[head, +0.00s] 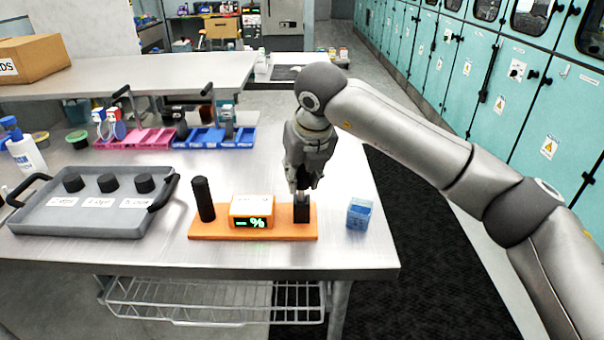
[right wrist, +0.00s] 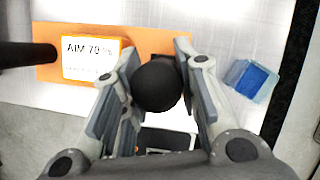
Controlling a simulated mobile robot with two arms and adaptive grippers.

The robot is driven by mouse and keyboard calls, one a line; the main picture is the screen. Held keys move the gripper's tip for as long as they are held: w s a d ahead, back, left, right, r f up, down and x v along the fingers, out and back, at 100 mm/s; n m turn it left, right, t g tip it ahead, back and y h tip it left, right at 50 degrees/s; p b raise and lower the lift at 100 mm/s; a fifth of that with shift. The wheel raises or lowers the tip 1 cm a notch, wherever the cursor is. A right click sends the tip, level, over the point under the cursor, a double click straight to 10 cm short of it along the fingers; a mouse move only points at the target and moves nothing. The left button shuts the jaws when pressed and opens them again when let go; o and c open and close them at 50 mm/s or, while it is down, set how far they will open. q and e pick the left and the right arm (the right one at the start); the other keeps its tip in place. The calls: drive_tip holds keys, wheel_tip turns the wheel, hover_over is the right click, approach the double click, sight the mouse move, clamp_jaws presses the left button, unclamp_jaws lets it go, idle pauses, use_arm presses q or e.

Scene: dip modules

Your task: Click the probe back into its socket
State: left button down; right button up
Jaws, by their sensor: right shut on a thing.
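An orange base (head: 270,234) lies near the table's front edge. It carries a black upright cylinder (head: 203,200) on the left, a white-topped display box (head: 252,212) with green "- %" and a black socket block (head: 301,212) on the right. My right gripper (head: 303,185) points down just above the socket block. In the right wrist view its fingers are shut around the black probe (right wrist: 158,86), whose round end faces the camera. Whether the probe's lower end is inside the socket is hidden. My left gripper is not in view.
A small blue container (head: 359,214) stands right of the base. A grey tray (head: 110,222) with several black knobs stands to the left. Pink (head: 135,140) and blue (head: 215,138) bins sit behind. The table's right edge is close by.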

sight(302, 188)
drive_tip(key=shift+f+b, duration=1.3)
drive_tip(key=shift+f, duration=0.3)
idle(0.5)
drive_tip(key=shift+s+f, duration=0.1)
clamp_jaws()
drive_tip(key=o, duration=1.7)
unclamp_jaws()
drive_tip(key=shift+o, duration=0.2)
drive_tip(key=shift+r, duration=0.2)
drive_tip(key=shift+r+p, duration=2.2)
drive_tip(key=shift+r, duration=2.15)
drive_tip(key=shift+f, duration=0.1)
